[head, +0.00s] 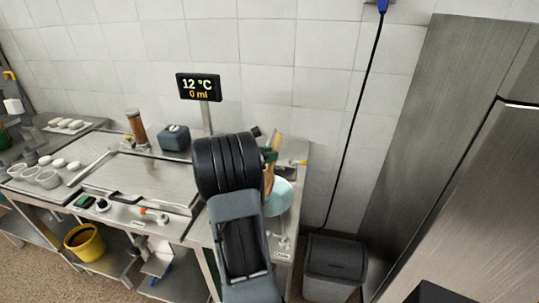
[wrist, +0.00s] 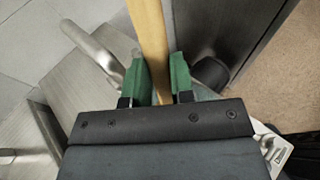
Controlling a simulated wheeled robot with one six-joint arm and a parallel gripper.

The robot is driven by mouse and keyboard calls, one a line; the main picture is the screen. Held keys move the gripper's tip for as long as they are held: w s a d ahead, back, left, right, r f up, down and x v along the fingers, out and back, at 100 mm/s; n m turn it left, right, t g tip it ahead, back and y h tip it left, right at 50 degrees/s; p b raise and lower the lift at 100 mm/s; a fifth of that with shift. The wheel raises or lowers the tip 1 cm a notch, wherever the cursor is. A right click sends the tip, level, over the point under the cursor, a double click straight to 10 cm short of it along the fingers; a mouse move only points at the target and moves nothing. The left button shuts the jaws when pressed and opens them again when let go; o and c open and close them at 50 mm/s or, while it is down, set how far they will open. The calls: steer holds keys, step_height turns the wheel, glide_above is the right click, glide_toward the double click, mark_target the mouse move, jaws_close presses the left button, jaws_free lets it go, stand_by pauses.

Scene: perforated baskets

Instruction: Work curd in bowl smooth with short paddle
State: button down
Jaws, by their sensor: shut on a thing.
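My gripper (wrist: 162,72) has green fingers and is shut on the wooden paddle (wrist: 147,25), whose pale shaft runs between the fingers in the wrist view. In the head view, the paddle (head: 269,180) stands roughly upright at the pale blue-green bowl (head: 282,196), behind my arm. The bowl sits at the right end of the steel counter. My arm covers its left part, and the curd cannot be made out. The paddle's lower end is hidden, so I cannot tell whether it touches the curd.
A display (head: 198,87) reading 12 °C and 0 ml stands behind the steel counter (head: 135,178). A dark blue-grey box (head: 174,138) and a brown cylinder (head: 136,126) stand at its back. A grey bin (head: 334,262) is at the right, beside a tall steel cabinet (head: 450,150).

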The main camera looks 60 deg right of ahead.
steer(key=shift+w+d, duration=0.25)
steer(key=shift+w, duration=0.25)
steer(key=shift+s+a, duration=0.1)
steer(key=shift+s, duration=0.1)
steer(key=shift+s+a+r, duration=0.1)
steer(key=shift+s+a, duration=0.05)
steer(key=shift+s, duration=0.1)
steer(key=shift+w+d, duration=0.4)
steer(key=shift+w, duration=0.2)
steer(key=shift+s+a, duration=0.1)
steer(key=shift+s, duration=0.05)
steer(key=shift+s+a, duration=0.3)
steer(key=shift+s, duration=0.2)
